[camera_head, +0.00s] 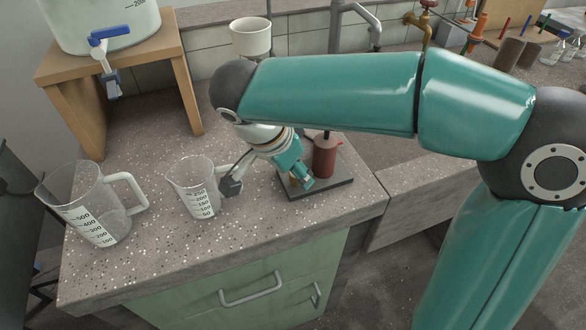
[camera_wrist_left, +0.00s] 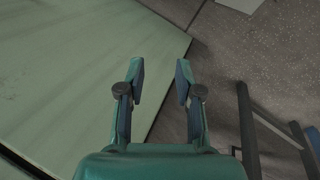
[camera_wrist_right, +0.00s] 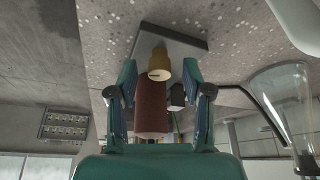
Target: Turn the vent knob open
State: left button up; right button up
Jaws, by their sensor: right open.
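A dark red cylinder (camera_head: 325,157) stands on a dark base plate (camera_head: 320,190) on the speckled bench. In the right wrist view, a brass-coloured knob (camera_wrist_right: 159,62) shows in front of the red cylinder (camera_wrist_right: 151,110), with a small black part (camera_wrist_right: 177,98) beside it. My right gripper (camera_head: 298,181) is at the front left of the cylinder, low over the plate. In the right wrist view its open fingers (camera_wrist_right: 159,72) show on either side of the knob, with gaps. The knob is mostly hidden in the head view. My left gripper (camera_wrist_left: 160,80) is open and empty.
A small measuring beaker (camera_head: 196,190) stands close left of my right gripper, and a larger jug (camera_head: 88,205) is farther left. A wooden stand (camera_head: 115,65) bears a container with a blue tap. A green cabinet front (camera_wrist_left: 85,70) is near my left gripper.

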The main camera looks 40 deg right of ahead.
grip_shut()
jog(key=shift+n+b, duration=0.3)
jog(key=shift+n, duration=0.1)
jog(key=n+t+b, duration=0.1)
jog(key=n, duration=0.1)
jog(key=shift+s+n+t, duration=0.1)
jog(key=shift+n+t, duration=0.2)
jog(key=shift+n, duration=0.1)
jog(key=n, duration=0.2)
jog(key=n+t+y+b, duration=0.1)
jog(key=n, duration=0.1)
jog(key=shift+s+d+n+y, duration=0.1)
jog(key=shift+d+n+y, duration=0.05)
jog(key=shift+n+y, duration=0.15)
jog(key=n+t+y, duration=0.1)
jog(key=n, duration=0.2)
jog(key=shift+d+r+n, duration=0.1)
jog(key=shift+d+n, duration=0.05)
jog(key=shift+n, duration=0.15)
jog(key=n+y, duration=0.1)
jog(key=n, duration=0.3)
jog(key=shift+d+y, duration=0.1)
jog(key=shift+y, duration=0.3)
jog(key=shift+n, duration=0.3)
